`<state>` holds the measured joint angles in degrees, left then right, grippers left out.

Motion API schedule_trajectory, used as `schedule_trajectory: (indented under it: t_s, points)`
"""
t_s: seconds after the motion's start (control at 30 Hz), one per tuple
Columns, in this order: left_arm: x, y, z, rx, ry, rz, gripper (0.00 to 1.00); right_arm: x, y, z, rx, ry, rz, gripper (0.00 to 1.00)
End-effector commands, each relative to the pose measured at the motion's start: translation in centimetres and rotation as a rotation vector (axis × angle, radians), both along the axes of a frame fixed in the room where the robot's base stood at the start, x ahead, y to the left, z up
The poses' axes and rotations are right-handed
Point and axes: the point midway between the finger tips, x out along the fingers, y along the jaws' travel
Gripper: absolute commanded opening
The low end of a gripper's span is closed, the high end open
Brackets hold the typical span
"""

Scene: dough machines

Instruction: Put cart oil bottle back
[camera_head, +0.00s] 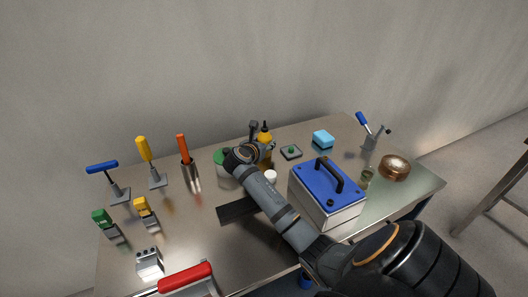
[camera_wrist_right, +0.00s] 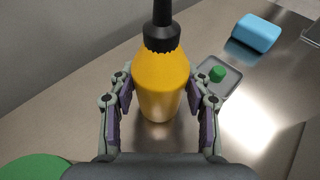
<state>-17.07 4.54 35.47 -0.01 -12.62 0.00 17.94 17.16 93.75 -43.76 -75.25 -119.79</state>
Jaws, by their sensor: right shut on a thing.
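The oil bottle (camera_head: 265,134) is yellow with a black nozzle and stands upright at the back middle of the cart top in the head view, partly hidden by my right arm. In the right wrist view the bottle (camera_wrist_right: 161,82) is between the two fingers of my right gripper (camera_wrist_right: 160,112), which is shut on it. The bottle's base appears at or just above the metal surface; I cannot tell if it touches. My right gripper (camera_head: 265,150) reaches in from the front right in the head view. My left gripper is not in view.
A small grey tray with a green knob (camera_wrist_right: 218,74) and a blue sponge (camera_wrist_right: 257,34) lie right of the bottle. A green-lidded container (camera_head: 222,157) is close on the left. A blue-lidded box (camera_head: 326,190) and copper bowl (camera_head: 394,168) stand right; several tools stand left.

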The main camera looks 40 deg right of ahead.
Motion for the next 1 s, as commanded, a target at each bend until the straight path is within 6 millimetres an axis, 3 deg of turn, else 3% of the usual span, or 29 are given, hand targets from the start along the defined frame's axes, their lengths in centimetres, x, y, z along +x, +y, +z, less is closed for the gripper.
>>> schedule_trajectory:
  t_s: [0.27, 0.3, 0.47, 0.8, 1.0]
  points:
    - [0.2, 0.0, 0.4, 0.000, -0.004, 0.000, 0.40, 0.0, 0.0, 0.0, 0.002, 0.003, 0.000, 0.31]
    - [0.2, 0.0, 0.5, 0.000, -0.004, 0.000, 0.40, 0.0, 0.0, -0.1, 0.002, 0.003, 0.000, 0.50]
    - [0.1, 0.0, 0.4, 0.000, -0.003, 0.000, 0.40, 0.0, 0.0, -0.1, 0.002, 0.002, 0.000, 0.71]
    - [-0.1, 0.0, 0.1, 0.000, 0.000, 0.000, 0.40, 0.0, 0.0, 0.1, 0.001, 0.000, 0.000, 0.71]
    - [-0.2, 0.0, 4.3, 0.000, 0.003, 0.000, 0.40, -1.4, 2.8, 2.2, 0.007, 0.004, 0.001, 0.71]
